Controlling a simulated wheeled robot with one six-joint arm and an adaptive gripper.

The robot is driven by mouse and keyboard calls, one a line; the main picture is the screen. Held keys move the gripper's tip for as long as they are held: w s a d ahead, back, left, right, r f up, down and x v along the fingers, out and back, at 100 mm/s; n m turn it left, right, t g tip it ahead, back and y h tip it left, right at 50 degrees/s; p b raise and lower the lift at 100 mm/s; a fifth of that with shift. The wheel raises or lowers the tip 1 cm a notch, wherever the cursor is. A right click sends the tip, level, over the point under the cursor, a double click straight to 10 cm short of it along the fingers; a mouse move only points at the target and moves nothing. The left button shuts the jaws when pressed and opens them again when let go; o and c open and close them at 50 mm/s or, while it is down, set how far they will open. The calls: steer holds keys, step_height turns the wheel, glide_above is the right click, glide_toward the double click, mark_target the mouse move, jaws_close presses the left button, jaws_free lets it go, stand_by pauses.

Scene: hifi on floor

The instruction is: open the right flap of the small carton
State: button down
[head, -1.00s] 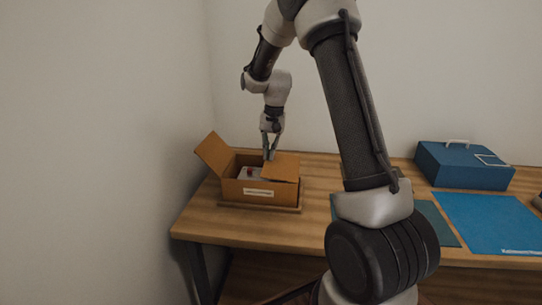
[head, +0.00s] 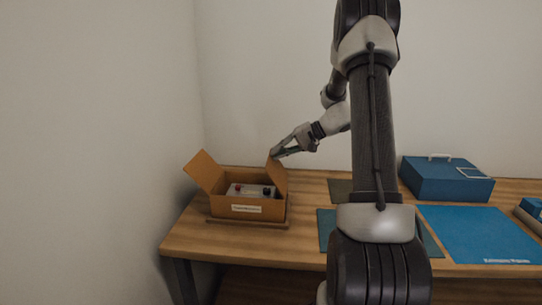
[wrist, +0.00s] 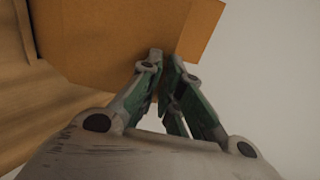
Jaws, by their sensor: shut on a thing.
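The small carton (head: 262,212) stands on the table at the left, with a white label on its front. Its left flap (head: 205,172) stands open, leaning outward. Its right flap (head: 278,175) stands raised, close to upright. My gripper (head: 275,154) is at the right flap's upper edge, reaching in from the right. In the wrist view its fingers (wrist: 167,62) are close together at the edge of a brown cardboard panel (wrist: 110,35), shut on the flap. Inside the carton a grey item (head: 248,190) with red and dark parts shows.
The carton rests on a thin brown base (head: 245,223) on the wooden table (head: 200,236). A blue case (head: 445,182) with a handle and a blue mat (head: 475,236) lie to the right. A wall is at the left. My arm hides the table's middle.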

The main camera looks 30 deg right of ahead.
steer(key=s+d+f+t+y, duration=0.3)
steer(key=s+d+f, duration=0.3)
steer(key=d, duration=0.5)
steer(key=shift+s+y, duration=0.9)
steer(key=shift+f, duration=0.1)
steer(key=shift+a, duration=0.1)
steer(key=c, duration=1.6)
jaws_free()
steer(key=shift+w+a+f, duration=0.1)
steer(key=shift+c, duration=0.2)
steer(key=o, duration=0.4)
steer(key=shift+w+a, duration=0.1)
steer(key=shift+a, duration=0.2)
steer(key=shift+d, duration=0.35)
steer(key=shift+c, duration=1.2)
